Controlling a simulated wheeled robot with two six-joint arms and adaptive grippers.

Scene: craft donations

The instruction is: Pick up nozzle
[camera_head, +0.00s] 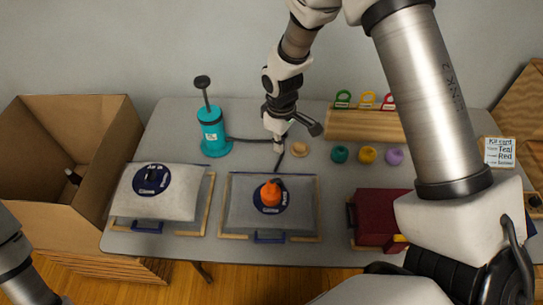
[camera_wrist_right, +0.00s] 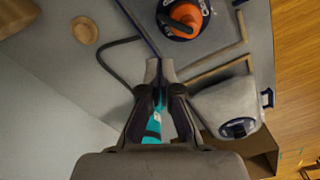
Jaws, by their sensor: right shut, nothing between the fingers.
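A teal hand pump (camera_head: 211,132) with a dark T-handle stands at the back left of the table. Its thin dark hose (camera_head: 245,139) runs right, behind my right gripper (camera_head: 279,148). In the wrist view the hose (camera_wrist_right: 103,52) curves beside the fingers, and its far end lies near the dark edge of a frame. I cannot make out the nozzle clearly from the hose. My right gripper (camera_wrist_right: 160,68) points down, shut and empty, close to that end. The pump shows teal (camera_wrist_right: 154,125) between its finger links. My left gripper is out of view.
Two cushions in wooden frames, one grey (camera_head: 240,208) with an orange valve piece (camera_head: 271,193) and one pale (camera_head: 182,205), lie in front. A wooden disc (camera_head: 300,149) lies right of the gripper. A cardboard box (camera_head: 70,215) stands left; a dark red case (camera_head: 378,220) lies right.

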